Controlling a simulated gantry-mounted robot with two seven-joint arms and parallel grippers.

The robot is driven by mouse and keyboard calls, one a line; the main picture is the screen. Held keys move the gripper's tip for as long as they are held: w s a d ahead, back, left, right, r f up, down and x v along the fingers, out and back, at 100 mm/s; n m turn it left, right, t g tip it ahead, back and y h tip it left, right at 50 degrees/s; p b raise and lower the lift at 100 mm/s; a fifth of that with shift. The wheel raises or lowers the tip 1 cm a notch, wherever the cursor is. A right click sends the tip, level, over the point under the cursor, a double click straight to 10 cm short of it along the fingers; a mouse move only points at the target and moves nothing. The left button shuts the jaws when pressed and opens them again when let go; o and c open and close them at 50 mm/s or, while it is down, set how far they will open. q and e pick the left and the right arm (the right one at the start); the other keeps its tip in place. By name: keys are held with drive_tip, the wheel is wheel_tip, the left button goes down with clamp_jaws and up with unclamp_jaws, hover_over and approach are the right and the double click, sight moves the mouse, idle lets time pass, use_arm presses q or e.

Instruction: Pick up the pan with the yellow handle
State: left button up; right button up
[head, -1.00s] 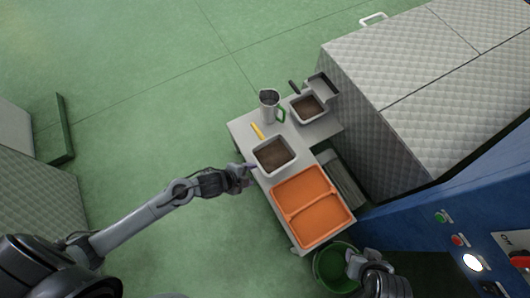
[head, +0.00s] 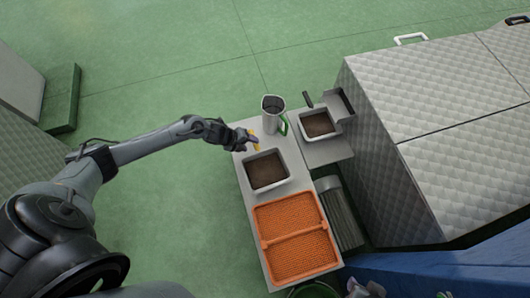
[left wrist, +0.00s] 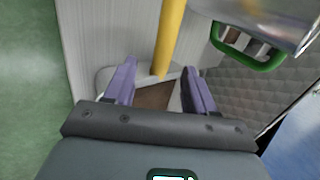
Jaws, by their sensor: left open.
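The pan with the yellow handle (head: 271,188) is a square, light-rimmed pan with brown contents, standing on the pale table in the head view. Its yellow handle (left wrist: 171,30) points toward the back of the table. My left gripper (head: 252,137) is open at the handle in the head view. In the left wrist view its two purple fingers (left wrist: 158,82) stand apart on either side of the handle line, with the pan partly hidden below them. I cannot tell whether they touch it. My right gripper (head: 366,289) is cut off at the bottom edge.
A metal jug with a green handle (head: 273,112) stands close behind the yellow handle. An orange two-part tray (head: 297,238) lies in front.

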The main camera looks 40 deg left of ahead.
sight(255, 145)
use_arm(q)
drive_tip(key=shift+b+x, duration=0.7)
drive_tip(key=shift+x, duration=0.35)
drive_tip(key=b+x, duration=0.2)
drive_tip(key=x, duration=0.1)
drive_tip(key=shift+w+d+f, duration=0.2)
drive_tip(key=shift+d+f, duration=0.05)
drive_tip(key=shift+a, duration=0.1)
drive_tip(key=shift+c, duration=1.4)
clamp_jaws()
drive_tip(key=shift+r, duration=0.1)
